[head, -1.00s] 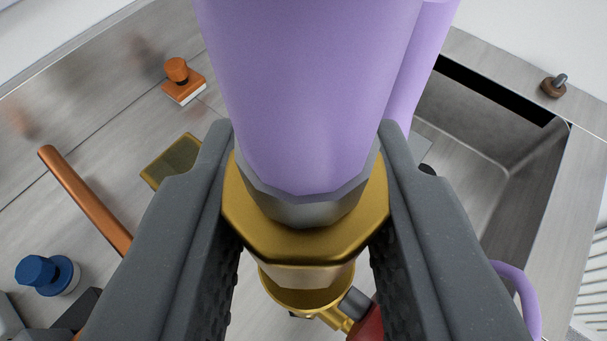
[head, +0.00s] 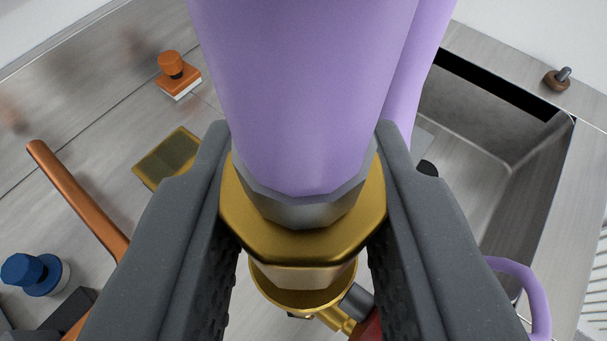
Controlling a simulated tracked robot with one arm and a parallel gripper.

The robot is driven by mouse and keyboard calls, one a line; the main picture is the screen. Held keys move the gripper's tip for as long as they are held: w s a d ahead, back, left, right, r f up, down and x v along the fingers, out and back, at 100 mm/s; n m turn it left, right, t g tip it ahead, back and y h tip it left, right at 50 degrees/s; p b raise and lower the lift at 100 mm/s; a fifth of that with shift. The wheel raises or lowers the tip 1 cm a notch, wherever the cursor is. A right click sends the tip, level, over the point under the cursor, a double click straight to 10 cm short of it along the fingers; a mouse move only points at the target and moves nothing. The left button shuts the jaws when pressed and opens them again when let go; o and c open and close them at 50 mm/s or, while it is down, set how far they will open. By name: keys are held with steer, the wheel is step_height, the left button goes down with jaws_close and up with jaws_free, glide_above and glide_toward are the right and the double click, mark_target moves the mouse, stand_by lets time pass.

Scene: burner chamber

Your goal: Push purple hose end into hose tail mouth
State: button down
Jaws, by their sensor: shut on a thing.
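My gripper (head: 302,215) is shut on the brass hex collar (head: 300,240) at the end of the purple hose (head: 305,90), with one dark finger on each side. A grey ring sits between the hose and the collar. Just below the collar is a round brass mouth (head: 268,292), which looks like the hose tail mouth. The held end covers most of it, so I cannot tell whether they touch. A brass stem and a red part (head: 368,328) show beside the mouth, partly behind the right finger.
A sink basin (head: 470,150) lies at right, with a loop of purple hose (head: 535,300) below it. An orange knobbed block (head: 178,75), a brass plate (head: 168,157), a copper bar (head: 75,200) and a blue knob (head: 32,272) stand at left on the steel surface.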

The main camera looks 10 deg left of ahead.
steer(key=shift+f+b, duration=0.8)
steer(key=shift+f, duration=0.25)
steer(key=c, duration=1.1)
jaws_free()
steer(key=shift+o, duration=0.2)
steer(key=shift+s, duration=0.1)
steer(key=shift+v, duration=6.8)
steer(key=s+d+r+t, duration=0.1)
steer(key=s+d+r, duration=0.2)
steer(key=d+r, duration=1.1)
steer(key=s+d+r+m+t+h, duration=0.1)
steer(key=s+d+r, duration=0.2)
steer(key=d+r, duration=1.2)
steer(key=shift+d+r+h+b, duration=0.2)
steer(key=shift+d+h+b, duration=0.1)
steer(key=shift+d, duration=0.05)
